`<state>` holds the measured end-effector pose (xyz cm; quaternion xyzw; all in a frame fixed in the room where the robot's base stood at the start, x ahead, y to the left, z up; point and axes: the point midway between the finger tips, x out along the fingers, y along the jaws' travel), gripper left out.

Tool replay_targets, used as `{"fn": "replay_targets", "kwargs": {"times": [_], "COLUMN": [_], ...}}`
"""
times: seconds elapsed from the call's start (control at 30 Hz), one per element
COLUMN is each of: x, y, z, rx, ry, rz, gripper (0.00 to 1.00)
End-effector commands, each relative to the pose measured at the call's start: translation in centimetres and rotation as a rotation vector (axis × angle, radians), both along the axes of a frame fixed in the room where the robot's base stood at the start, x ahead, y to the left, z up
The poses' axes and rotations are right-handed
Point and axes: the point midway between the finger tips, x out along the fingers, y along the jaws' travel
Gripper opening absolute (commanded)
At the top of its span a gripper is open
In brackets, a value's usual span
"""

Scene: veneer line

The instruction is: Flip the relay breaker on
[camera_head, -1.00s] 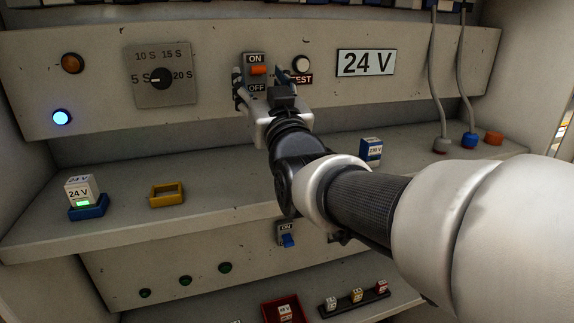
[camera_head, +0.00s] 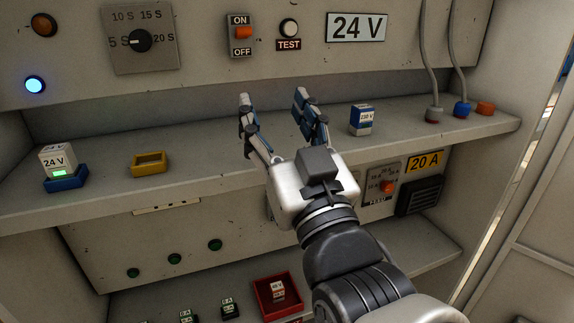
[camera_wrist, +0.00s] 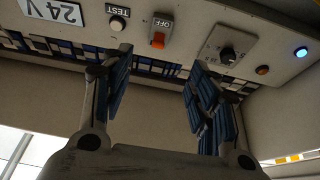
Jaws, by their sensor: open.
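An orange switch (camera_head: 243,32) between ON and OFF labels is on the upper panel, its lever near the ON label. It also shows upside down in the wrist view (camera_wrist: 157,41). My gripper (camera_head: 273,95) is open and empty, in front of the shelf and below this switch, apart from it. In the wrist view, its spread fingers (camera_wrist: 160,62) point toward the upper panel. No label reading "relay" is legible. The blue switch with an ON label on the lower panel, seen earlier, is hidden behind my gripper and arm.
A timer dial (camera_head: 140,40), TEST button (camera_head: 289,27) and lit blue lamp (camera_head: 35,84) are on the upper panel. The shelf holds a 24 V block (camera_head: 57,160), yellow frame (camera_head: 149,164) and 230 V block (camera_head: 362,120). A 20 A sign (camera_head: 425,162) is lower right.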

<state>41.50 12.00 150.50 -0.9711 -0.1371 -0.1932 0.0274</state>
Motion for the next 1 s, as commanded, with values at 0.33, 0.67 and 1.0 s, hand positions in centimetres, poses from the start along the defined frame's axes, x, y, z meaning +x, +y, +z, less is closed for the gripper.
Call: {"fn": "replay_targets", "kwargs": {"times": [0.33,0.67,1.0], "x": [1.3,0.4,-0.4], "y": [-2.0,-4.1,-5.0], "z": [-6.6,-12.3,-14.5], "rx": [-0.083,-0.137,-0.155], "ry": [0.307,0.56,0.664], "rz": [-0.046,-0.082,-0.098], "gripper": [0.54,0.54,0.54]}}
